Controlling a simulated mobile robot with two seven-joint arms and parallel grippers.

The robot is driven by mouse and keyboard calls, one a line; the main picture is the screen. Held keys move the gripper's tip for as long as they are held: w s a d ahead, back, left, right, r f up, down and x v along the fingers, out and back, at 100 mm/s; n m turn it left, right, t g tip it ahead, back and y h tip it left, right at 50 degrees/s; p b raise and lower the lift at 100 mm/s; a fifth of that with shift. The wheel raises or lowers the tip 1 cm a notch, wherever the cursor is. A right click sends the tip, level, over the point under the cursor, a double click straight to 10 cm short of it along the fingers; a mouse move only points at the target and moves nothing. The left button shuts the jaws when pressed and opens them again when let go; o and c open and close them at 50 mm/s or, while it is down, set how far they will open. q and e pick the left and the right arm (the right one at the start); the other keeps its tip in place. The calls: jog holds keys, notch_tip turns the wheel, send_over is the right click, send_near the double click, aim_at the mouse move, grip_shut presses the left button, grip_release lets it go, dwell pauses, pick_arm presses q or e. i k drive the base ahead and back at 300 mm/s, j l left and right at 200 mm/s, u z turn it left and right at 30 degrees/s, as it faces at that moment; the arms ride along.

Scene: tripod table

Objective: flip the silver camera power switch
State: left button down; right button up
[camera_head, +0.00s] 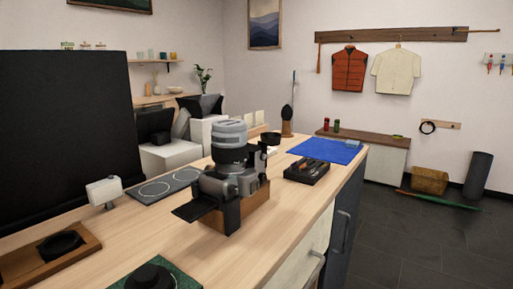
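A grey and silver camera (232,180) stands on a wooden block (257,205) near the middle of the wooden table (290,225). A thick grey lens-like cylinder (229,139) rises from its top. A dark flat panel (194,211) sticks out at its lower left, and a black upright part (232,214) is in front of the block. The power switch is too small to make out. Neither of my grippers is in view.
A black tray with small items (307,171) and a blue mat (325,150) lie behind right. A grey pad with rings (164,185), a white device (104,191), a wooden tray (50,254) and a green mat (186,278) lie left and front. Front-right tabletop is clear.

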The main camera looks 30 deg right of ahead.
aim_at(264, 144)
jog(key=k+l+u, duration=0.1)
jog(key=l+u, duration=0.15)
jog(key=l, duration=1.15)
jog(key=k+l, duration=0.1)
jog(key=l, duration=0.3)
